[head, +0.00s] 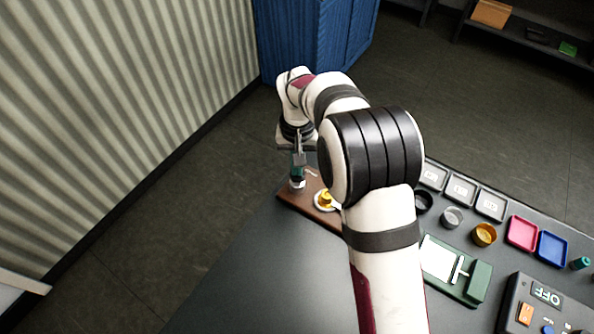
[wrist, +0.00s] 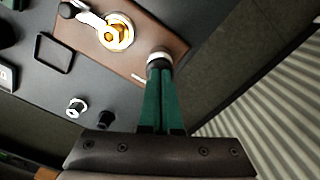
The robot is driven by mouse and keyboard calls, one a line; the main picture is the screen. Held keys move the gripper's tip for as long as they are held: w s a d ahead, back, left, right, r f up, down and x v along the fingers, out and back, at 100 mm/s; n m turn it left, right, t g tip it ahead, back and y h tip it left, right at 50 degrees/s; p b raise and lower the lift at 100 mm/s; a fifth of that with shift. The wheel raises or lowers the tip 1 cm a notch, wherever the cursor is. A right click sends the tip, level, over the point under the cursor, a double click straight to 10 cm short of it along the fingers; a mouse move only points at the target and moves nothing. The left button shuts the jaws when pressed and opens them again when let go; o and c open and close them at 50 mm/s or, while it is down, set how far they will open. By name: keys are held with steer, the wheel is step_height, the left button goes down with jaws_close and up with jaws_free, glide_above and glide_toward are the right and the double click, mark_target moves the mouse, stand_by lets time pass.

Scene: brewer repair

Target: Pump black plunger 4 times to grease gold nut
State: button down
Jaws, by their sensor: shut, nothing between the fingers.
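My gripper (wrist: 159,72) is shut with nothing between its green fingers, and it points down at one end of the brown board (wrist: 165,28). Its fingertips are right over a small white and silver cylinder (wrist: 158,54), which also shows in the head view (head: 297,184). A dark top shows on that cylinder, partly covered by the fingertips; I cannot tell how far it is pressed. The gold nut (wrist: 115,34) sits on a white round base on the board, beside the cylinder. In the head view the gold nut (head: 325,198) is just right of my gripper (head: 297,173).
A white lever with a black knob (wrist: 67,10) reaches toward the nut. Colored trays (head: 522,233), small cups (head: 484,234), a green device (head: 478,282) and a black OFF box (head: 545,305) stand on the right. The table left of my arm is clear.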

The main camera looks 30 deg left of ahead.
steer(key=shift+f, duration=0.6)
stand_by(0.4)
steer(key=shift+r, duration=2.75)
step_height(320, 180, up, 6)
step_height(320, 180, down, 9)
steer(key=shift+r, duration=0.2)
stand_by(1.3)
